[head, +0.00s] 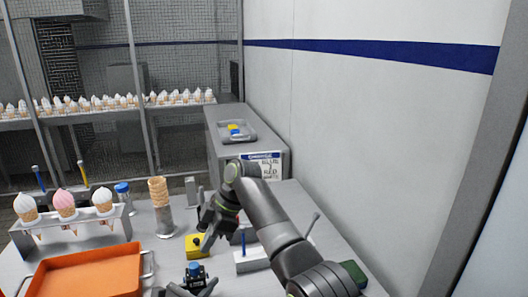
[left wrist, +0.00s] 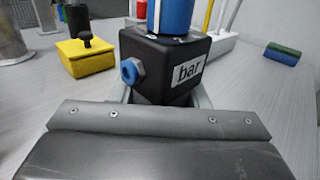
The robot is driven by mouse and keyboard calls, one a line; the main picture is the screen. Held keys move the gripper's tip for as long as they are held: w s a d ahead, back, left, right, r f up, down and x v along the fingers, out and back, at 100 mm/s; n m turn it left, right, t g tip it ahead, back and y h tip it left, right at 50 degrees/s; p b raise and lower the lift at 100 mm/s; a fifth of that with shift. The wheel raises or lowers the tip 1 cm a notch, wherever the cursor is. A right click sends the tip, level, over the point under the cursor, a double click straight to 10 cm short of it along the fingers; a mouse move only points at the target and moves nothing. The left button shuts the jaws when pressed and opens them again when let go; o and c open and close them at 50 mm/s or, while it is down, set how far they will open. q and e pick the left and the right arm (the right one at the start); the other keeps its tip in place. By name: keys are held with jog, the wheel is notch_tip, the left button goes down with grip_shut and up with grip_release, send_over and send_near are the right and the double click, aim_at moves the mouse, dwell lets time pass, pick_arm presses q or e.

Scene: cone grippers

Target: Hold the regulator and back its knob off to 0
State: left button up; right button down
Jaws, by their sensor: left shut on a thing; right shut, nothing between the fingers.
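The regulator (head: 194,274) is a small black block with a blue knob on top, at the bottom of the head view. In the left wrist view the regulator (left wrist: 165,72) shows a "bar" label and a blue side fitting; the blue knob (left wrist: 170,15) is cut off by the top edge. My left gripper (head: 193,284) is shut on the regulator body, which looks upright. My right gripper (head: 207,238) is shut and empty, above and beyond the regulator, apart from the knob. The knob's setting cannot be read.
A yellow block with a black knob (head: 197,248) stands just behind the regulator. An orange tray (head: 85,275), cone rack (head: 75,238) and metal cone cup (head: 164,222) stand left.

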jog(key=shift+r, duration=0.5)
pick_arm(q)
jog(key=o, duration=1.2)
